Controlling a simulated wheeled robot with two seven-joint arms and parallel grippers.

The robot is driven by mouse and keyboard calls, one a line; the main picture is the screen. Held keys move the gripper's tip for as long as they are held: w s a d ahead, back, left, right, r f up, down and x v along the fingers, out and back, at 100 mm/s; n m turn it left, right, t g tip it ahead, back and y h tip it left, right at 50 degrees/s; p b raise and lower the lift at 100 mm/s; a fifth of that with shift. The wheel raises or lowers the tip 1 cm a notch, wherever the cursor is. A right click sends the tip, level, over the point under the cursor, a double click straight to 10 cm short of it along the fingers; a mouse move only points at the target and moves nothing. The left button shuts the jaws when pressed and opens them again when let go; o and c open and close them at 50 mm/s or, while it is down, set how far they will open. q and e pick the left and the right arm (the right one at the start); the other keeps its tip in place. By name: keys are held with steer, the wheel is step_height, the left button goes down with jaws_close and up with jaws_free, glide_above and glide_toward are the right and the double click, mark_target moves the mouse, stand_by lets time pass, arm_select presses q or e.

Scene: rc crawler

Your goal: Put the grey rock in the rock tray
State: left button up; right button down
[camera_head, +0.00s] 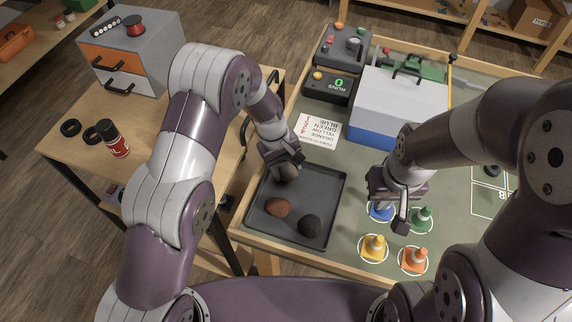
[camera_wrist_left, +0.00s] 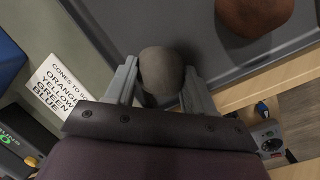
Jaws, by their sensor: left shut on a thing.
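The grey rock (camera_head: 287,174) is between the fingers of my left gripper (camera_head: 283,158), over the far-left part of the dark rock tray (camera_head: 318,190). In the left wrist view the rounded grey rock (camera_wrist_left: 161,72) sits between both fingertips, with the tray (camera_wrist_left: 225,62) behind it. I cannot tell whether the rock touches the tray floor. A reddish-brown rock (camera_head: 277,207) and a black rock (camera_head: 310,226) lie in the tray's near part. My right gripper (camera_head: 392,208) is by the blue cone (camera_head: 380,213), which it partly hides; its jaw opening is unclear.
Green (camera_head: 421,219), yellow (camera_head: 373,247) and orange (camera_head: 414,259) cones stand on white circles right of the tray. A printed card (camera_head: 316,132), a counter box (camera_head: 329,85) and a blue-white cooler box (camera_head: 385,120) are behind. A side table (camera_head: 165,140) is at left.

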arm_select(q)
steer(key=o, duration=1.2)
steer(key=s+v, duration=0.1)
steer(key=v, duration=1.1)
steer(key=s+a+r+m, duration=0.1)
steer(key=s+a+m, duration=0.1)
steer(key=s+a, duration=0.3)
steer(key=s+a+r+m+t+y, duration=0.1)
steer(key=s+a, duration=0.3)
steer(key=s, duration=0.2)
steer(key=s+a+r+m+t+y, duration=0.1)
steer(key=s+a+m, duration=0.1)
steer(key=s+a, duration=0.3)
steer(key=shift+s+a+r+m, duration=0.15)
steer(key=shift+s+a+m, duration=0.15)
steer(key=shift+s+a, duration=0.05)
